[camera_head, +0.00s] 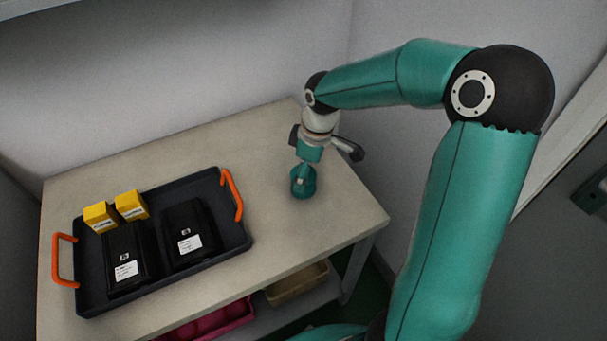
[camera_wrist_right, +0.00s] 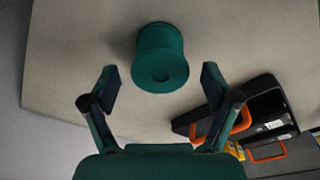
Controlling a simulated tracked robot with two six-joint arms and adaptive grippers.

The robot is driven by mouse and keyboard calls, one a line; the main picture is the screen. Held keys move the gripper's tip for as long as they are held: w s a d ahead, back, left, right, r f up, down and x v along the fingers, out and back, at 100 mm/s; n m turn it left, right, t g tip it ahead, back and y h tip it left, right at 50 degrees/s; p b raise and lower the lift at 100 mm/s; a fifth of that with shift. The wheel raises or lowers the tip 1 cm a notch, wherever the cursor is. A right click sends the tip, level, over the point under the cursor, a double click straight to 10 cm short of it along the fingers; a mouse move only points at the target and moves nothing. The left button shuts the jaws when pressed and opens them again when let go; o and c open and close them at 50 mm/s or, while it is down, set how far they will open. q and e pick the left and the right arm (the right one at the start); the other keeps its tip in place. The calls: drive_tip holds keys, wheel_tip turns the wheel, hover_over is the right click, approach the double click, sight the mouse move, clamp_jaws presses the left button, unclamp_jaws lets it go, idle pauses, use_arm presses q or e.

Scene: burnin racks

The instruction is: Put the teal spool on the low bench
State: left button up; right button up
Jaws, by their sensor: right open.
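The teal spool (camera_head: 303,188) stands upright on the beige bench top (camera_head: 265,135), to the right of the tray. In the right wrist view the spool (camera_wrist_right: 160,62) lies just beyond and between my right gripper's fingertips (camera_wrist_right: 160,85). My right gripper (camera_head: 325,150) is open and empty, above and close to the spool. In the head view the wrist and gripper stand just behind the spool's top. My left gripper is in neither view.
A dark tray (camera_head: 165,291) with orange handles (camera_head: 232,194) stands on the bench's left part. It holds two black boxes (camera_head: 188,232) and two yellow boxes (camera_head: 131,205). A pink bin (camera_head: 205,322) and a tan bin (camera_head: 297,284) sit on the shelf below. Walls stand behind the bench.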

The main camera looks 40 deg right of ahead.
sight(312, 176)
wheel_tip(312, 176, up, 10)
drive_tip(key=s+p, duration=0.1)
drive_tip(key=shift+s+d, duration=0.15)
drive_tip(key=shift+d, duration=0.2)
drive_tip(key=shift+f, duration=0.1)
